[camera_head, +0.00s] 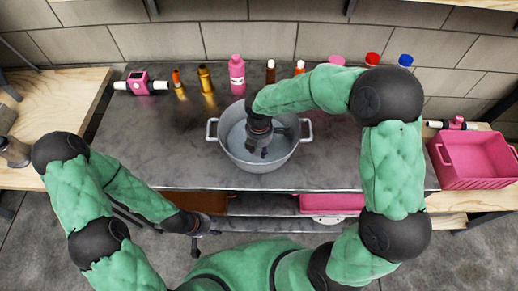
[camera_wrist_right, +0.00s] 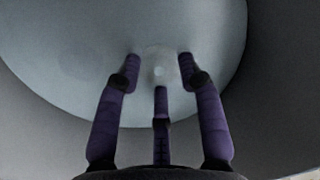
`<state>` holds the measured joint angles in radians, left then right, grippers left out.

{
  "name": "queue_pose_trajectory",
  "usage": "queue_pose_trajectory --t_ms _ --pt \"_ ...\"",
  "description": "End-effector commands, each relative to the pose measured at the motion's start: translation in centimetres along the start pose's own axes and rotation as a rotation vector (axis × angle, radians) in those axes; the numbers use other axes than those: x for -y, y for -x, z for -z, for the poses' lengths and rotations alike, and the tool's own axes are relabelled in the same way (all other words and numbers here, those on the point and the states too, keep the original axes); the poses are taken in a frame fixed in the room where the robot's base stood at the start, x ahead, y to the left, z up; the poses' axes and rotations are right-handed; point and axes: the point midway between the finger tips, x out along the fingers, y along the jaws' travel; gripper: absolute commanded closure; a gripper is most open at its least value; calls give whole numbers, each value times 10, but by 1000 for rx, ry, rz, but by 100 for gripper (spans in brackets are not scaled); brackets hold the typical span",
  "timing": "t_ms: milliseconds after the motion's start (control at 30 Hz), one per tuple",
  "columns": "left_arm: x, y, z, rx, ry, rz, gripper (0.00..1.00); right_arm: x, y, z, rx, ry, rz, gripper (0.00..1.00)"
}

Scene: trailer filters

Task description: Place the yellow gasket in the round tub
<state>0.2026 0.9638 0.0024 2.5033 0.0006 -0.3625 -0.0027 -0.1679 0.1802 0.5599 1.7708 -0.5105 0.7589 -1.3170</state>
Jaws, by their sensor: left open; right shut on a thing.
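The round tub (camera_head: 228,160), a grey metal pot with two side handles, stands in the middle of the grey worktop. My right gripper (camera_head: 264,152) points down inside it. In the right wrist view its purple fingers (camera_wrist_right: 159,75) reach down over the tub's smooth grey inside (camera_wrist_right: 60,60). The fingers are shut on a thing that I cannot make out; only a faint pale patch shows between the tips. I see no yellow gasket in either view. My left gripper (camera_head: 202,224) is open, low in front of the worktop's front edge, away from the tub.
Several bottles line the back of the worktop, among them a pink one (camera_head: 237,75) and a gold one (camera_head: 206,78). A pink and white fitting (camera_head: 140,84) lies at the back left. A pink crate (camera_head: 474,160) stands at the right. The worktop left of the tub is clear.

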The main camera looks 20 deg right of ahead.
Motion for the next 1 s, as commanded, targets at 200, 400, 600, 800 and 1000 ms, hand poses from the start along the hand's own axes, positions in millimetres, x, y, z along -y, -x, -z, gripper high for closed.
queue_pose_trajectory --t_ms 200,400,600,800,1000 --pt "0 -1 0 0 0 0 56 0 -3 0 0 0 0 39" --pt "0 -1 0 0 0 0 56 0 -3 0 0 0 0 39" --pt "0 1 0 0 0 0 56 0 1 0 0 0 0 39" --pt "-5 14 0 0 0 0 56 -1 30 0 0 0 -3 39" --pt "-10 30 -1 0 0 0 56 -1 72 0 0 0 -4 39"
